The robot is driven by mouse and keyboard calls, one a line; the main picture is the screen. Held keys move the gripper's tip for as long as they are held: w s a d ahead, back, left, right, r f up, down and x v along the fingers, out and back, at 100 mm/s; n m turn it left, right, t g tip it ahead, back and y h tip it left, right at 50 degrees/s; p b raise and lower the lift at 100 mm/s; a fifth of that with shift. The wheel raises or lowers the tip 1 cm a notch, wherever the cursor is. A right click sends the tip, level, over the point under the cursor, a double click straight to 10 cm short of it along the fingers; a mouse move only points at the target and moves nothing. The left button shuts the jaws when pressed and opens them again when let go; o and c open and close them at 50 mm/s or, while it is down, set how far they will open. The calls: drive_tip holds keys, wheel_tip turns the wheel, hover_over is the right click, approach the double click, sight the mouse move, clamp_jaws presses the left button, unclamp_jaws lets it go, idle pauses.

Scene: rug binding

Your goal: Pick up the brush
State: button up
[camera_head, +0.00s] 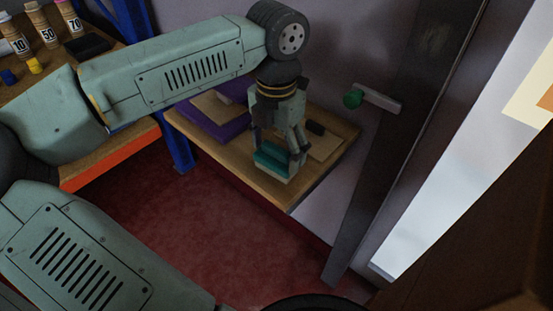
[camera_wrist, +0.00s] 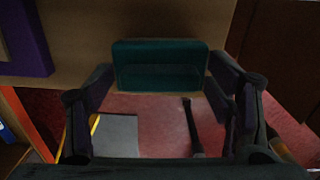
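The brush appears to be a teal block with a pale lower part (camera_head: 272,163), near the front edge of a small wooden table. The wrist view shows its teal top (camera_wrist: 160,66) between the fingertips. My gripper (camera_head: 279,150) points down over it. In the wrist view, the fingers of my gripper (camera_wrist: 162,75) reach both ends of the block with no clear gap on either side. Whether the block rests on the table or hangs just above it cannot be told.
The wooden table (camera_head: 240,165) also holds a purple item (camera_head: 212,123) on the left and a dark object (camera_head: 316,128) on a flat tan piece (camera_head: 325,146). Bottles (camera_head: 46,33) stand on a workbench at upper left. A door handle (camera_head: 376,98) is at right. Red floor (camera_head: 180,220) lies in front.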

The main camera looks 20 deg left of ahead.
sight(276, 151)
drive_tip(key=shift+s+f, duration=0.1)
drive_tip(key=shift+s, duration=0.05)
drive_tip(key=c, duration=1.2)
drive_tip(key=shift+c, duration=0.8)
drive_tip(key=shift+r, duration=0.35)
drive_tip(key=r+b, duration=0.1)
drive_tip(key=r, duration=0.1)
drive_tip(key=shift+s+d+r+b, duration=0.15)
drive_tip(key=shift+s+r+b, duration=0.2)
drive_tip(key=shift+r, duration=0.05)
drive_tip(key=s+d+r+b, duration=0.1)
drive_tip(key=s+d, duration=0.1)
drive_tip(key=s, duration=0.5)
drive_tip(key=s+d+b, duration=0.1)
drive_tip(key=s+d, duration=0.2)
drive_tip(key=s, duration=0.4)
drive_tip(key=shift+r+b, duration=0.35)
drive_tip(key=shift+b, duration=0.05)
drive_tip(key=shift+d, duration=0.1)
